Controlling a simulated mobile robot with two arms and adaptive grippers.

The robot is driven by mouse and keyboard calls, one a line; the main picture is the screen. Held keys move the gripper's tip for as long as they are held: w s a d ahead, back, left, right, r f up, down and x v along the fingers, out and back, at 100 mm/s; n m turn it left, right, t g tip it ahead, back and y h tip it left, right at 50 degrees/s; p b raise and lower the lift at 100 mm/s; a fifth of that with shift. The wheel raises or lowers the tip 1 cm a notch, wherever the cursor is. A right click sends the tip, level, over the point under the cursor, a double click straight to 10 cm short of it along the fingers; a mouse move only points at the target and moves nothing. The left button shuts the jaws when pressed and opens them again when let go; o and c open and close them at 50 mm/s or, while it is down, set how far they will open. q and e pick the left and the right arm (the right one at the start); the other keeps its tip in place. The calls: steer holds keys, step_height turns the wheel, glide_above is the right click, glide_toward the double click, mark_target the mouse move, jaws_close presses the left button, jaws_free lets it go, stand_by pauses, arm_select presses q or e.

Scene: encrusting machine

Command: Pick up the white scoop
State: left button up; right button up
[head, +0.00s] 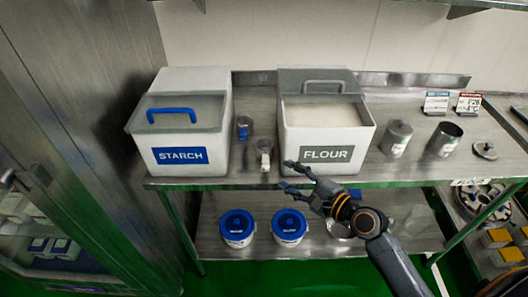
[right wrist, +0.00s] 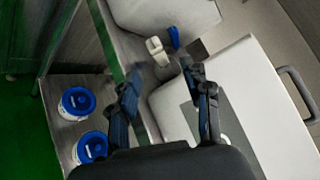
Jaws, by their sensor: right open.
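The white scoop (head: 264,148) stands on the upper steel shelf between the starch bin and the flour bin, near the front edge, with its white handle toward the front. It also shows in the right wrist view (right wrist: 156,50), beyond my fingertips. My right gripper (head: 287,176) is open and empty, in front of the flour bin, a little right of the scoop and apart from it. Its two fingers also show in the right wrist view (right wrist: 166,76), spread apart. My left gripper is in neither view.
A blue scoop (head: 244,124) stands just behind the white one. The starch bin (head: 180,132) is to the left and the flour bin (head: 325,135) to the right, leaving a narrow gap. Blue-lidded tubs (head: 237,227) stand on the lower shelf. Steel canisters (head: 396,138) stand farther right.

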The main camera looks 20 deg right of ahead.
mark_target(265, 164)
steer(key=p+x, duration=0.1)
steer(key=x, duration=0.8)
steer(key=shift+a+f, duration=0.15)
steer(key=shift+a, duration=0.1)
steer(key=shift+s, duration=0.1)
steer(key=shift+c, duration=0.7)
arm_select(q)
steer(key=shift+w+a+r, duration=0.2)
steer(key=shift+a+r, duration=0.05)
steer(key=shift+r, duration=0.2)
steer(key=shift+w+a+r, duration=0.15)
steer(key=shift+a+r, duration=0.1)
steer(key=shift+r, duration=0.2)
arm_select(e)
jaws_close()
